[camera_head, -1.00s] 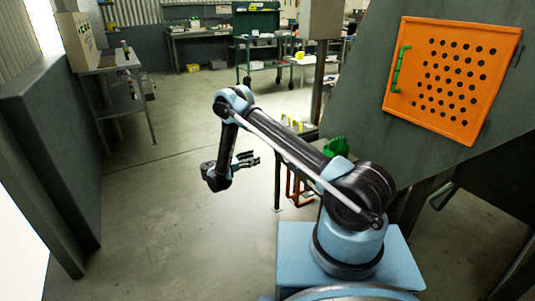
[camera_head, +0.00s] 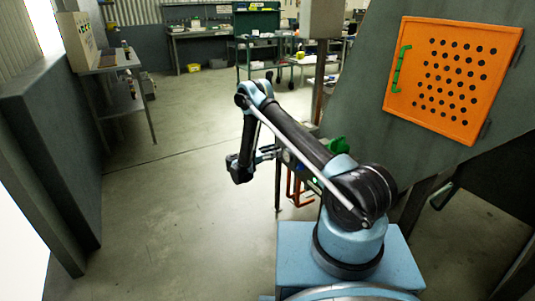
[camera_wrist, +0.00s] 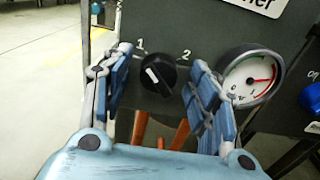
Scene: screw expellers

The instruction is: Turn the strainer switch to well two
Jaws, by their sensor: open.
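The strainer switch (camera_wrist: 159,73) is a round black knob with a white pointer mark on a grey panel (camera_wrist: 180,25). A "1" is printed at its upper left and a "2" at its upper right. The pointer mark slants toward the "1" side. In the wrist view my gripper (camera_wrist: 161,62) is open, with one finger to each side of the knob. I cannot tell whether either finger touches it. In the head view my gripper (camera_head: 266,154) reaches right toward the panel, and the switch is hidden there.
A blue knob (camera_wrist: 312,97) is farther right. An orange perforated door (camera_head: 450,78) with a green handle is at the upper right. Open floor lies left of the arm.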

